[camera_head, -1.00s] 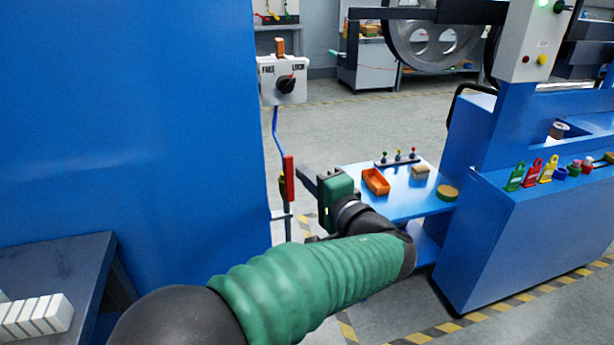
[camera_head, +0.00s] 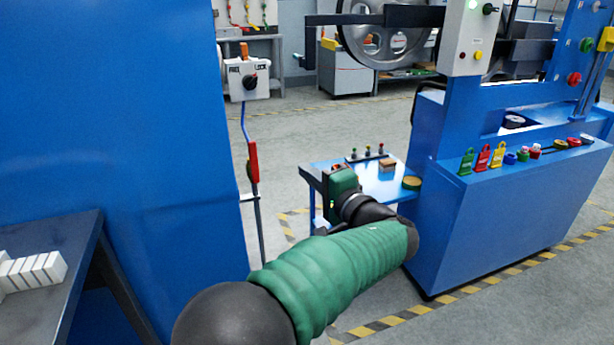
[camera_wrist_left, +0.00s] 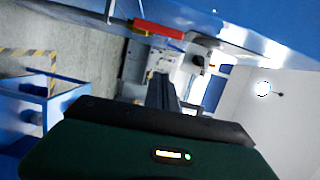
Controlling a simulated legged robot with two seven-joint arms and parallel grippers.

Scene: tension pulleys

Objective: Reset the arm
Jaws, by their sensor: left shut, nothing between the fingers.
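My left arm comes in from the bottom in the head view, with a green sleeve and dark joints. My left gripper (camera_head: 341,183) has a green body and is beside the small blue table, apart from the red handle (camera_head: 253,163) to its left. In the wrist view the dark fingers of the gripper (camera_wrist_left: 161,93) are together and empty. The red handle also shows there (camera_wrist_left: 157,29), above the fingers. My right gripper is in neither view.
A white switch box (camera_head: 248,79) with a dark knob is above the red handle. A blue cabinet (camera_head: 110,130) fills the left. The blue table (camera_head: 400,190) bears small parts. A blue machine (camera_head: 500,215) stands right, with coloured tags. White blocks (camera_head: 35,270) lie on a dark bench.

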